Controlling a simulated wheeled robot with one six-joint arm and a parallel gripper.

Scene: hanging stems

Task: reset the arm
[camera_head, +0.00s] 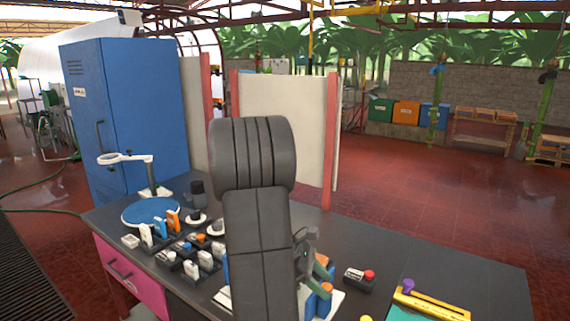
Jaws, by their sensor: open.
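My dark grey arm fills the middle of the view, with a thick ribbed joint at the top and a link running down to the bottom edge. What looks like my gripper (312,262) shows just right of this link, low over the workbench (460,268). It is partly hidden behind the link. Its grey-green fingers are apart, and I see nothing held between them. Orange and blue items (320,300) on a pale base are close below it; whether the fingers touch them I cannot tell.
Left on the bench are a round blue plate (150,212), a ring magnifier (128,160) and several small items in black trays. Right are a red-button box (360,279) and a yellow tool (432,304). A blue cabinet (130,110) and cream panels (283,125) stand behind. Open red floor lies right.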

